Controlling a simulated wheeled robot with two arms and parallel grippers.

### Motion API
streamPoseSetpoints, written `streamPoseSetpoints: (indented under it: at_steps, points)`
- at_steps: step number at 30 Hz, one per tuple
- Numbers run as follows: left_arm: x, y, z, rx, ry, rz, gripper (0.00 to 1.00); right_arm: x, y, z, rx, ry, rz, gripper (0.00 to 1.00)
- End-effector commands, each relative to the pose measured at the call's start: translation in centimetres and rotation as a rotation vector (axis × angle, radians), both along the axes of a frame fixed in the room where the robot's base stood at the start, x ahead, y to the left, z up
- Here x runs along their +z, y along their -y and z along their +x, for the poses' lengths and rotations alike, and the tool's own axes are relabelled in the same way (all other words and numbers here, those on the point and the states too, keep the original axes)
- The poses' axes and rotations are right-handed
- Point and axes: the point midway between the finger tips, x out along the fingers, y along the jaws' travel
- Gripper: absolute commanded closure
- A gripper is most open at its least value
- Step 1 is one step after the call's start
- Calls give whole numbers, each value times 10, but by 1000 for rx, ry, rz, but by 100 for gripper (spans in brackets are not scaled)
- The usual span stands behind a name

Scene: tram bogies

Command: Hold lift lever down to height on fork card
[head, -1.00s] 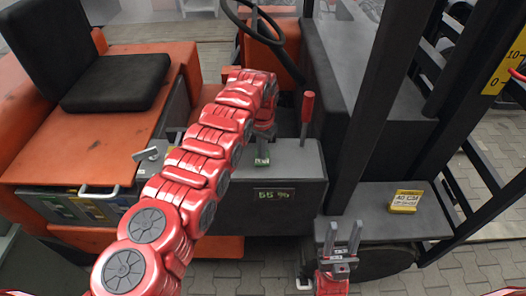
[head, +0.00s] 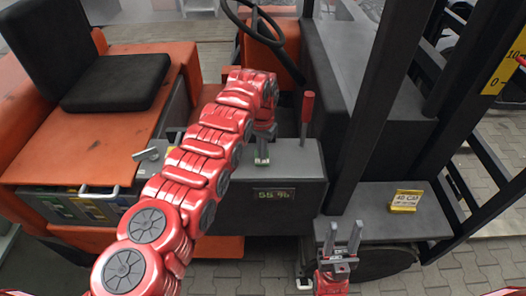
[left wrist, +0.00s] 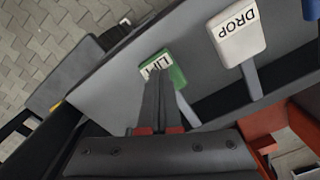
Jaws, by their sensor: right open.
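The green lift lever (left wrist: 163,72), labelled LIFT, shows in the left wrist view. In the head view its green tip (head: 262,161) shows just below my left gripper (head: 263,146). My left gripper's fingers (left wrist: 160,85) are together, their tips over the label at the lever's top; I cannot tell how hard they press. My right gripper (head: 343,238) is open and empty, low in front of the truck. The yellow-edged fork card (head: 405,200) stands on the dark ledge at right; its small print seems to read 40 CM.
A white DROP lever (left wrist: 238,36) sits beside the lift lever. A red-handled lever (head: 307,106) stands on the grey console (head: 300,160), whose display (head: 274,195) reads 55 %. Dark mast posts (head: 375,110) rise at right. A yellow scale (head: 508,65) shows 10 and 0.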

Motion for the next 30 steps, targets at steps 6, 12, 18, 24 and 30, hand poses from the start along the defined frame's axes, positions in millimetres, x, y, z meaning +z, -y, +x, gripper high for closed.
streamPoseSetpoints:
  at_steps: [6,12,18,24,30]
  points:
    - [11,0,0,1,1,0,100,5,0,0,0,0,0,55]
    - [40,1,1,-1,5,-2,100,9,0,0,0,0,0,55]
    - [66,0,0,0,2,0,100,8,0,0,0,0,0,55]
    - [67,0,0,0,0,0,100,8,0,0,0,0,0,55]
    - [67,0,0,0,0,0,100,8,0,0,0,0,0,55]
